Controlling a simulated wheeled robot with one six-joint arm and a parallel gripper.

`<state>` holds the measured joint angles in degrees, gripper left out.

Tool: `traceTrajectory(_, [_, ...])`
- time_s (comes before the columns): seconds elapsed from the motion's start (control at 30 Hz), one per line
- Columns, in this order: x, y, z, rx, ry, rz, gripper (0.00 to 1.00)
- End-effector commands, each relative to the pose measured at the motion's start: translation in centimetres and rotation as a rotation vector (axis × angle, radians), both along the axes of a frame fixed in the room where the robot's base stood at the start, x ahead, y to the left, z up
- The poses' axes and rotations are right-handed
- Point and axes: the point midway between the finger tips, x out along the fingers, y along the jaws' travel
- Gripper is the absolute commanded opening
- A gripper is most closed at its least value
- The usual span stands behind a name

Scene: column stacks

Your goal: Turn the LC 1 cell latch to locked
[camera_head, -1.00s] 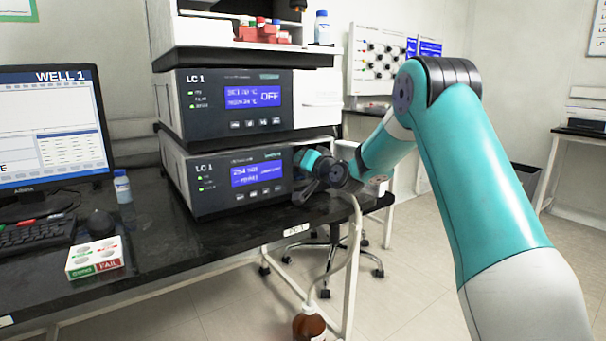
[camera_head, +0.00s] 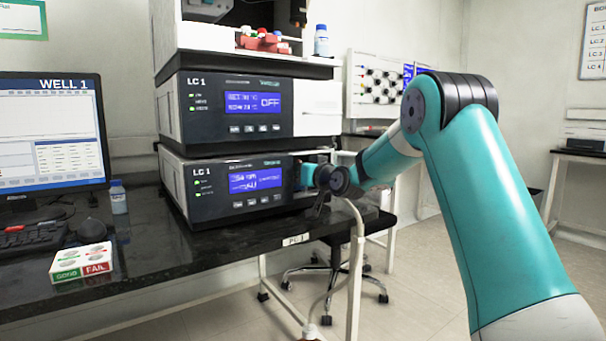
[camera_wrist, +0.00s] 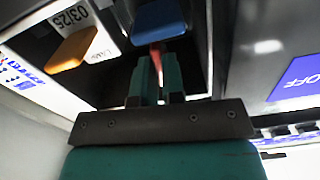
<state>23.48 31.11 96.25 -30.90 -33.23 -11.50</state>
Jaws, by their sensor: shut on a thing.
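The LC 1 stack has an upper module (camera_head: 215,128) with a screen reading OFF and a lower module (camera_head: 210,196) with its own blue screen. My gripper (camera_wrist: 157,68) is at the right side of the lower module, mostly hidden behind my wrist in the head view. In the wrist view its two teal fingers are shut on a small red piece (camera_wrist: 156,55), which I take to be the cell latch. Its shape and how far it is turned cannot be made out. A blue block (camera_wrist: 158,20) and an orange block (camera_wrist: 73,48) sit close by.
A monitor (camera_head: 55,135), a small bottle (camera_head: 118,197) and a GOOD/FAIL button box (camera_head: 82,262) are on the black bench (camera_head: 180,262) at left. A tube (camera_head: 355,255) hangs below my wrist. A stool (camera_head: 325,275) stands under the bench. The floor at right is open.

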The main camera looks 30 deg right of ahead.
Motion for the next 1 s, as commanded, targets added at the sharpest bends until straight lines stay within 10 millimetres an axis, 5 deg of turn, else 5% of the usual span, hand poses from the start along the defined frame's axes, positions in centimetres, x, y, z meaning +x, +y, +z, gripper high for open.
traceTrajectory(0.27, [0.0,0.0,0.0,0.000,0.001,-0.001,0.00])
traceTrajectory(0.4, [0.0,0.0,0.0,0.000,0.001,-0.001,0.35])
traceTrajectory(0.77, [-0.4,-0.1,0.0,0.001,0.001,-0.001,0.35])
traceTrajectory(1.0, [-4.6,-0.3,0.0,0.003,0.001,-0.003,0.35])
